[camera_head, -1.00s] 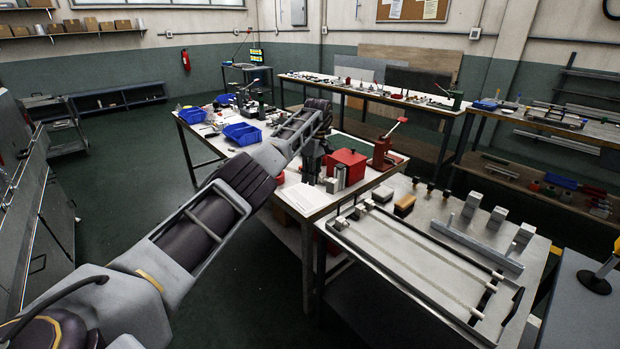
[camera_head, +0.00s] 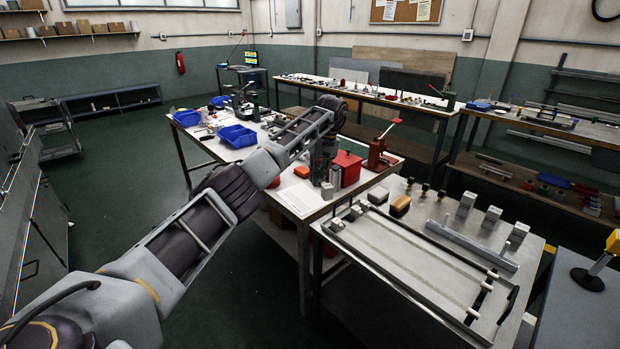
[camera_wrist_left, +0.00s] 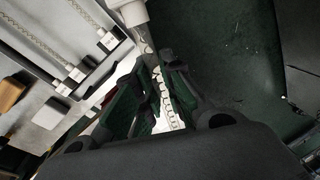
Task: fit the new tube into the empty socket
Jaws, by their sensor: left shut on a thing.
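My left gripper (camera_head: 320,165) hangs from the end of my left arm at the near end of the white-topped table, partly hidden by the arm. In the left wrist view its green-padded fingers (camera_wrist_left: 153,98) are shut on a clear tube (camera_wrist_left: 147,45) with a coiled filament and a pale end cap. The dark-edged tray frame (camera_head: 375,285) lies on the metal table right of the gripper, with two long pale tubes (camera_head: 430,250) across it. White end blocks (camera_wrist_left: 75,73) show in the left wrist view; I cannot tell which socket is empty. My right gripper is out of view.
A red box (camera_head: 347,168) and a red hand press (camera_head: 380,152) stand close to the gripper. Grey blocks (camera_head: 490,217) and a metal rail (camera_head: 470,245) lie behind the tray. A yellow-topped stand (camera_head: 588,279) is at far right. Green floor (camera_head: 225,290) is open at left.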

